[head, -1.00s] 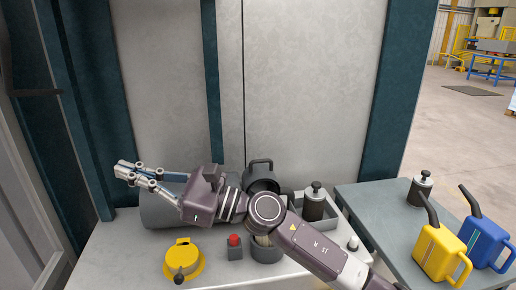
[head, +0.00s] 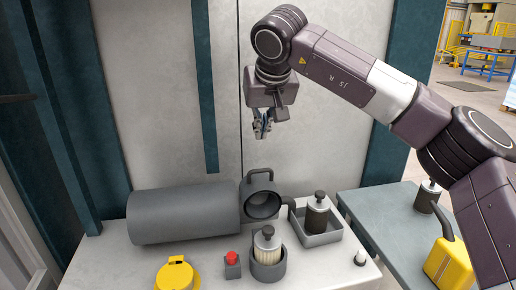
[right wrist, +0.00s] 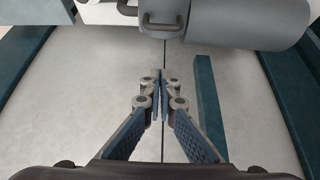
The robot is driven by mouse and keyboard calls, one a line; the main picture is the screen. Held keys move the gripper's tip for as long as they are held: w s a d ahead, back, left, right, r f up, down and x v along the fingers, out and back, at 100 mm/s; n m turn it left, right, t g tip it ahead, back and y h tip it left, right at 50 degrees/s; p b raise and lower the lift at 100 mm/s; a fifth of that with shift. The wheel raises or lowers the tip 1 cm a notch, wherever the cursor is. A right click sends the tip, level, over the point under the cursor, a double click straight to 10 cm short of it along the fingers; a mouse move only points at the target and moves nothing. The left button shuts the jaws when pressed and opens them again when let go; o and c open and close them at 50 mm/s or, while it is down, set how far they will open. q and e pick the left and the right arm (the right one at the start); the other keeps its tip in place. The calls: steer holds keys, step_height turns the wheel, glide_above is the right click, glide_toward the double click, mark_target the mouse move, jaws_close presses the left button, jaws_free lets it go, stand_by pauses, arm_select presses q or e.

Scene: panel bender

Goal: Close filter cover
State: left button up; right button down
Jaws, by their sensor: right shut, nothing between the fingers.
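The filter cover (head: 258,186) is a dark grey round cap with a loop handle, at the right end of the large grey filter housing (head: 180,213). Its dark hollow side faces the front, so it looks swung open. My right gripper (head: 262,134) points down above the cover, in front of the back panel, clear of it. The gripper is shut and empty. In the right wrist view, its fingertips (right wrist: 161,76) are together, with the cover (right wrist: 163,16) and housing (right wrist: 245,22) at the top. My left gripper is not in view.
A pale filter (head: 267,243) stands in a grey round cup (head: 268,271) at the front. A dark filter (head: 317,216) stands in a grey tray (head: 300,236). A red button (head: 232,258) and a yellow lidded part (head: 176,276) are nearby. A yellow can (head: 445,265) stands on the right table.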

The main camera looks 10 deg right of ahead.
steer(key=p, duration=0.3)
glide_above(259, 180)
steer(key=w, duration=0.4)
steer(key=f, duration=0.8)
steer(key=shift+s, duration=0.2)
steer(key=s, duration=0.2)
steer(key=shift+s+f+p, duration=0.3)
steer(key=shift+s, duration=0.05)
steer(key=shift+s+f, duration=0.1)
steer(key=shift+s, duration=0.4)
steer(key=shift+f, duration=0.1)
